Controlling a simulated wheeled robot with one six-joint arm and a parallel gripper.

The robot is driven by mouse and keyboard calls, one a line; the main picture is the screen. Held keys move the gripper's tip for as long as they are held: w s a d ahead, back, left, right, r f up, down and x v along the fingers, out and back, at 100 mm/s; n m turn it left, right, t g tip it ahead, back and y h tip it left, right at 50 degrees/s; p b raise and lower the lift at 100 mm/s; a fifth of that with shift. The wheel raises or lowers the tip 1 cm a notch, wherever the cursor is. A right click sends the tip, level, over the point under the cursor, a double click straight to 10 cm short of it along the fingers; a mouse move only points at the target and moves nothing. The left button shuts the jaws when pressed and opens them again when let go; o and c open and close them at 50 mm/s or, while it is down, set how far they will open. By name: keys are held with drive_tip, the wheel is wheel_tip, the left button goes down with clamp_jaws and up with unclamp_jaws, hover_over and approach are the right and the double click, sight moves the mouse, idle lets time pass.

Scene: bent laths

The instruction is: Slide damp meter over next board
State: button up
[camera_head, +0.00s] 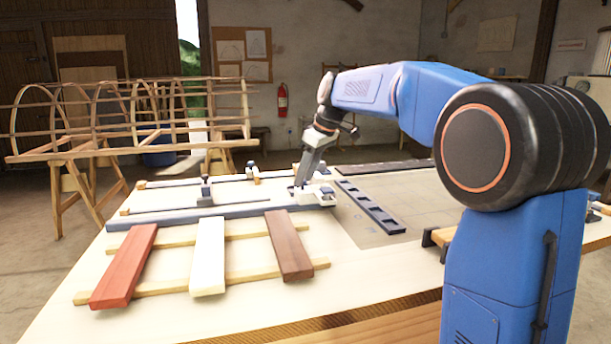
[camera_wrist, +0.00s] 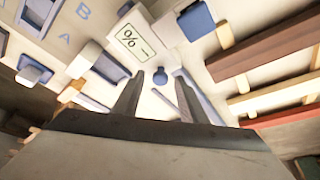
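Three boards lie across two thin battens: a red one (camera_head: 125,266), a white one (camera_head: 208,256) and a dark brown one (camera_head: 289,245). A white part with a "%" display, apparently the damp meter (camera_wrist: 131,40), shows just beyond my fingertips in the wrist view. In the head view a white carriage (camera_head: 318,194) sits at the right end of the blue rail, behind the brown board. My gripper (camera_head: 300,186) points down at this carriage. In the wrist view its two fingers (camera_wrist: 160,77) are apart, with a small blue knob (camera_wrist: 160,76) between their tips. No grip shows.
The blue rail (camera_head: 240,212) runs behind the boards, with thin rods and small clamps farther back. A dark slotted strip (camera_head: 371,208) lies to the right on a grey mat (camera_head: 415,195). A bent-lath frame (camera_head: 130,120) stands on trestles at left.

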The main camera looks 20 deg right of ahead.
clamp_jaws()
drive_tip(key=a, duration=1.4)
unclamp_jaws()
drive_tip(key=v, duration=1.7)
drive_tip(key=shift+r, duration=0.15)
